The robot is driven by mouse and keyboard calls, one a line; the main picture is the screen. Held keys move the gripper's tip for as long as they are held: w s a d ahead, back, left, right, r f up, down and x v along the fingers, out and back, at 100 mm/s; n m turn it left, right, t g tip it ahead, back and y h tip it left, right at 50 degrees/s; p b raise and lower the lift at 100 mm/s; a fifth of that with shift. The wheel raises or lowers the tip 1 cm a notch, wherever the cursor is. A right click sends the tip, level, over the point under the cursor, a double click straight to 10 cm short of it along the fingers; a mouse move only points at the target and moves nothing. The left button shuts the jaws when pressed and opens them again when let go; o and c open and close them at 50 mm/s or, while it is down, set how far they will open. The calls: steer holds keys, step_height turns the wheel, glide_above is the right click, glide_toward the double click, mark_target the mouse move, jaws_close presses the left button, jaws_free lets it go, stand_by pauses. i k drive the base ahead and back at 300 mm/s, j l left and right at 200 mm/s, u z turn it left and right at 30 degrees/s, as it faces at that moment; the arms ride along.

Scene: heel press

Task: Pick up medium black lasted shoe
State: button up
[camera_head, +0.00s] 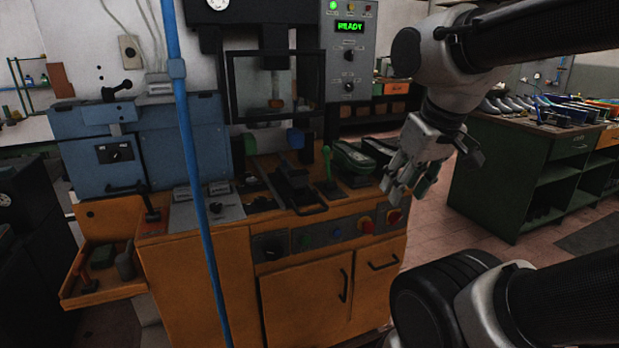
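My gripper (405,189) hangs at the right front of the orange press bench, fingers pointing down. Its fingers are apart with nothing visible between them. Behind and left of it, dark shoe-like shapes lie on the bench's right end: one with a pale green rim (353,157) and a black one (379,147) beside it, partly hidden by my gripper. I cannot tell their sizes, or which is the medium black lasted shoe. The press (290,180) has a black fixture low in its middle.
A green display on the press panel (350,50) reads READY. A green lever (327,165) stands left of the shoe shapes. A blue pole (190,150) crosses the view. A green workbench (497,185) at right carries several shoe-like items. Floor shows between the benches.

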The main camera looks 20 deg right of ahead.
mark_target(384, 153)
steer(key=i+l, duration=0.1)
steer(key=l, duration=0.85)
steer(key=i+l, duration=0.15)
steer(key=l, duration=0.35)
steer(key=i+l, duration=0.3)
steer(key=l, duration=0.15)
steer(key=i+l, duration=0.3)
steer(key=l, duration=0.15)
steer(key=i+l, duration=0.15)
steer(key=i, duration=0.3)
